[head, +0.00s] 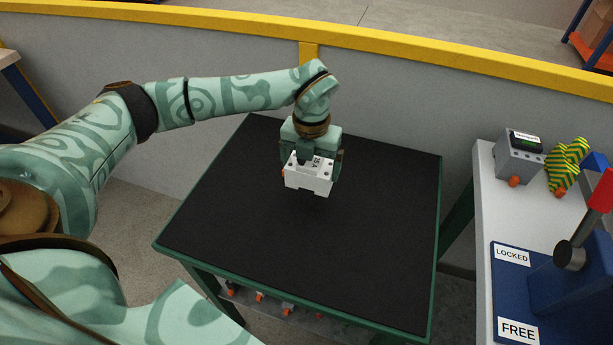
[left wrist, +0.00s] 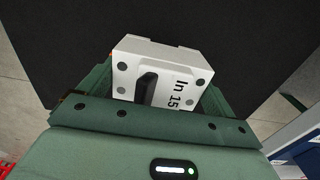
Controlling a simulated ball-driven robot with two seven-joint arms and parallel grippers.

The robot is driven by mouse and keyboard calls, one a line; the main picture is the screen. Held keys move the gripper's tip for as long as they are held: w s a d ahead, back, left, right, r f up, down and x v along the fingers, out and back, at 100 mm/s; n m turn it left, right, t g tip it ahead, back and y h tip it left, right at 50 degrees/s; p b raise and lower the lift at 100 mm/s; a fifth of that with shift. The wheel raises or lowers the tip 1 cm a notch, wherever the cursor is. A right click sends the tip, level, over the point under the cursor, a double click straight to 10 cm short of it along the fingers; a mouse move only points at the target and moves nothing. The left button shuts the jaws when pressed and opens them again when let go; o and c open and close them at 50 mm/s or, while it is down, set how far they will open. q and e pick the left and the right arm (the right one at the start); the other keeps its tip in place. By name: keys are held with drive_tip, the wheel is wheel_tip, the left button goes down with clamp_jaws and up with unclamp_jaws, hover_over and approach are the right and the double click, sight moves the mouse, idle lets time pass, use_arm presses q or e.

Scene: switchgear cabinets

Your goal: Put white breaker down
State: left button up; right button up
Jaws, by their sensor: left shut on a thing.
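The white breaker (head: 308,180) is held in my left gripper (head: 312,168) over the black table top (head: 350,260). Its dark lettering and black switch face up, and they also show on the breaker in the left wrist view (left wrist: 160,72). The fingers of my left gripper (left wrist: 152,95) are shut on the two sides of the breaker. A dark shadow lies below it on the table; I cannot tell whether the breaker touches the surface. My right gripper is in neither view.
The table top around the breaker is clear. A white bench (head: 483,205) at the right bears a grey device (head: 519,157), a green-and-yellow striped item (head: 565,163) and a blue lever base with LOCKED (head: 512,256) and FREE (head: 518,329) labels. Several breakers (head: 262,296) sit on the shelf below.

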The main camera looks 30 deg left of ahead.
sight(305, 176)
use_arm(q)
drive_tip(key=f+b, duration=0.1)
drive_tip(key=f, duration=0.1)
drive_tip(key=a+f, duration=0.1)
drive_tip(key=f, duration=0.2)
drive_tip(key=shift+w+a+b, duration=0.15)
drive_tip(key=shift+a+b, duration=0.05)
drive_tip(key=shift+b, duration=0.2)
drive_tip(key=shift+r, duration=0.15)
drive_tip(key=o, duration=0.8)
wheel_tip(305, 176, up, 11)
drive_tip(key=p, duration=0.3)
drive_tip(key=shift+r+p, duration=0.35)
drive_tip(key=shift+r, duration=0.15)
drive_tip(key=shift+d, duration=0.1)
